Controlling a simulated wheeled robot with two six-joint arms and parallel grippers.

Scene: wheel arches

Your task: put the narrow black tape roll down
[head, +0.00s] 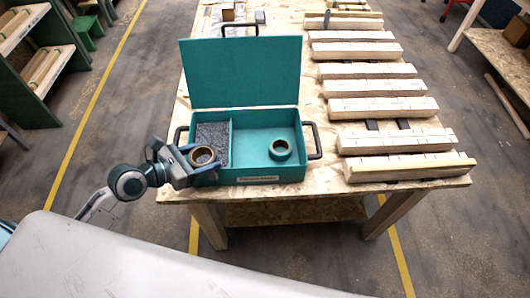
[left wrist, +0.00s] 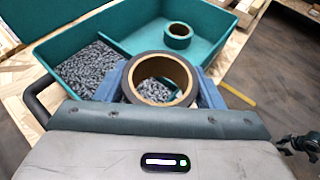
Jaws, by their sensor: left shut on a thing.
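The narrow black tape roll, with a brown cardboard core, is held at the left front of the teal case (head: 272,178). It shows in the head view (head: 203,163) and the left wrist view (left wrist: 160,60). My left gripper (head: 200,164) is shut on it, with the blue fingers (left wrist: 207,88) on either side. Grey speckled filling (head: 212,134) lies in the case's left compartment, under the roll. I cannot tell whether the roll touches it. A dark jointed part at the right edge of the left wrist view looks like my right gripper (left wrist: 300,146); its jaws are unclear.
A teal tape roll (head: 280,149) sits in the case's right compartment. The case lid (head: 241,72) stands open at the back. A divider (left wrist: 115,52) separates the compartments. Several pale wooden bars (head: 385,107) lie along the table's right side. The table's front edge is close to the case.

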